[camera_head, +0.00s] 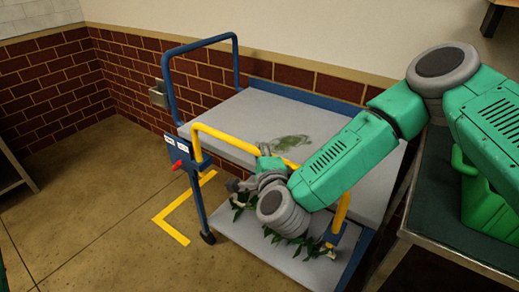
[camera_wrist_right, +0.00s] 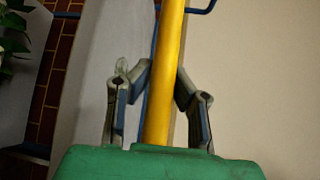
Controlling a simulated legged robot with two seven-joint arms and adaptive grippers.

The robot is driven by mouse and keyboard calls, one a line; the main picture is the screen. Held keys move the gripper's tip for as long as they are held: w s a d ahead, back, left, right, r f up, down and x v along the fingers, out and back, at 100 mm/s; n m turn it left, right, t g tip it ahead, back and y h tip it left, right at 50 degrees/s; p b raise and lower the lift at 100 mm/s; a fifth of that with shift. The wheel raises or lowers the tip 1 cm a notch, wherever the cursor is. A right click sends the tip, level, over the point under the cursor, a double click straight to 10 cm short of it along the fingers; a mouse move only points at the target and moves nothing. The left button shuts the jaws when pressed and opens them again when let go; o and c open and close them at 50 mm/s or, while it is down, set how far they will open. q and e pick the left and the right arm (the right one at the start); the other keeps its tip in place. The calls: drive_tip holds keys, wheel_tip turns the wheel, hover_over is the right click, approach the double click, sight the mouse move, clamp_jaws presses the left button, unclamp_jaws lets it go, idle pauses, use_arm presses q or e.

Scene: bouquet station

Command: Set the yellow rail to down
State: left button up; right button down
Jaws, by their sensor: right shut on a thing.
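The yellow rail (camera_head: 222,135) is an inverted-U bar on the near side of a blue cart. It stands raised, with its top bar above the cart's grey upper deck. My right gripper (camera_head: 265,176) is at the middle of the top bar, partly hidden by my own wrist. In the right wrist view the rail (camera_wrist_right: 170,45) runs between the two fingers of the right gripper (camera_wrist_right: 162,82), which is shut on it. My left gripper is not in view.
The blue cart's grey deck (camera_head: 222,122) carries a clear, greenish object (camera_head: 284,143). Leafy plants (camera_head: 308,245) are on the lower shelf. A dark table (camera_head: 450,215) with a green container stands at right.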

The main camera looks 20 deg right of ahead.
wheel_tip(320, 180, down, 12)
drive_tip(key=b, duration=0.4)
drive_tip(key=shift+s+b, duration=0.3)
drive_tip(key=shift+b, duration=0.05)
drive_tip(key=shift+a, duration=0.1)
drive_tip(key=c, duration=1.4)
unclamp_jaws()
drive_tip(key=shift+r, duration=0.1)
drive_tip(key=shift+w, duration=0.1)
